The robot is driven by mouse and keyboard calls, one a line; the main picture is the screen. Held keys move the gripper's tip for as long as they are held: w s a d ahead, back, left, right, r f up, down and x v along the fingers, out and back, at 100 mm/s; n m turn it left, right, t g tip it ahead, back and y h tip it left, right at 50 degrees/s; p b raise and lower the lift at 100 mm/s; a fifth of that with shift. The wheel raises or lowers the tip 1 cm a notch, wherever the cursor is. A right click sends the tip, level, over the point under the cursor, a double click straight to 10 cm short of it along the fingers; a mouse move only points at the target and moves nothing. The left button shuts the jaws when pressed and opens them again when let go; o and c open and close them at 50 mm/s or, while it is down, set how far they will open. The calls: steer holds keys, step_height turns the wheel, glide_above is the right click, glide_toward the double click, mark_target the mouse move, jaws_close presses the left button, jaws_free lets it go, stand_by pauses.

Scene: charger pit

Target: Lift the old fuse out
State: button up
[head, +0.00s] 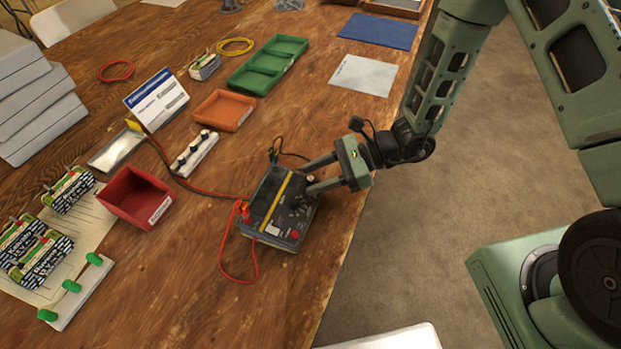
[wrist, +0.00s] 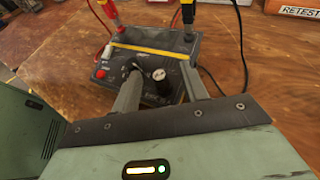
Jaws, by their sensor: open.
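The tester (head: 262,222) is a dark box with a yellow stripe near the table's right edge. It also shows in the wrist view (wrist: 175,42). A small round piece with a pale top (wrist: 158,74) stands on the tester's panel, and I take it to be the old fuse. My gripper (head: 307,177) is over the right part of the tester. In the wrist view its open fingers (wrist: 160,74) lie on either side of the pale-topped piece. I cannot tell whether they touch it. In the head view the fingers partly hide this spot.
A red bin (head: 122,208), an orange tray (head: 222,110) and a green tray (head: 258,74) stand on the table. A white strip with black knobs (head: 193,158) lies left of the tester. Red and black leads run from the tester. Table right of the tester is narrow.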

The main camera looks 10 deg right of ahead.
steer(key=c, duration=0.9)
steer(key=shift+r, duration=0.1)
